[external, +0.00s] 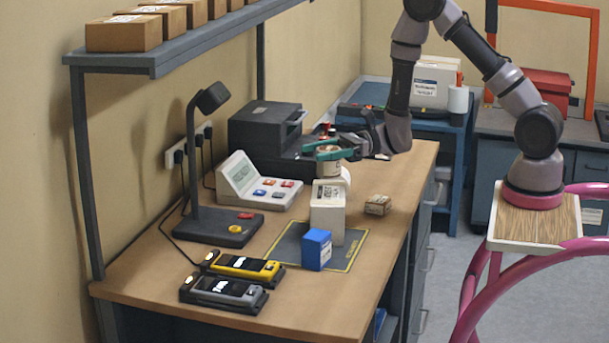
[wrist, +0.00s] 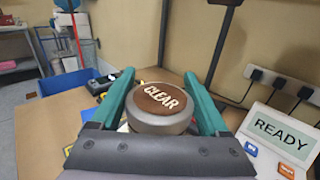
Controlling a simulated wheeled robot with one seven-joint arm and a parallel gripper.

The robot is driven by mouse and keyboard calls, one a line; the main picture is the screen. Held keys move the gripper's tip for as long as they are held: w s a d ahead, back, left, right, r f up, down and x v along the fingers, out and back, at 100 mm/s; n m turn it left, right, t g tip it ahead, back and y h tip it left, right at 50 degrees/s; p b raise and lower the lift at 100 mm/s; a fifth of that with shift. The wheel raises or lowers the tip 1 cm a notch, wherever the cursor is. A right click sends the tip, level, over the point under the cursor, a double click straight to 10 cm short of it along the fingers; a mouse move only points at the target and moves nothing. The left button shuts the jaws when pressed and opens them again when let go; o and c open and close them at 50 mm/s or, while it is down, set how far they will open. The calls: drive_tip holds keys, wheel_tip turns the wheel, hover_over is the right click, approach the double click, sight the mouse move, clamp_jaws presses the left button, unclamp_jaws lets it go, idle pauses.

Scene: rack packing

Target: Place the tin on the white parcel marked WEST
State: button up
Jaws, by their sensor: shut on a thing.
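The tin (wrist: 158,120) is round and metallic, with a brown lid reading CLEAR, and sits between the two green fingers of my gripper (wrist: 160,84) in the wrist view. In the external view my gripper (external: 328,149) is shut on the tin (external: 329,168). The tin appears just above or behind the top of an upright white parcel (external: 327,214). I cannot tell whether they touch. The parcel stands at the back of a dark mat, and the writing on it is too small to read.
A blue box (external: 316,250) stands in front of the parcel on the dark mat (external: 283,249). A small brown box (external: 378,205) is to the right. A keypad console (external: 257,184), a lamp (external: 196,160) and two handheld devices (external: 240,267) are to the left. The front right bench top is clear.

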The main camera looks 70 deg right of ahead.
sight(318, 169)
drive_tip(key=shift+f, duration=2.2)
drive_tip(key=shift+f, duration=0.2)
drive_tip(key=o, duration=1.3)
drive_tip(key=shift+o, duration=0.2)
drive_tip(key=shift+r, duration=0.1)
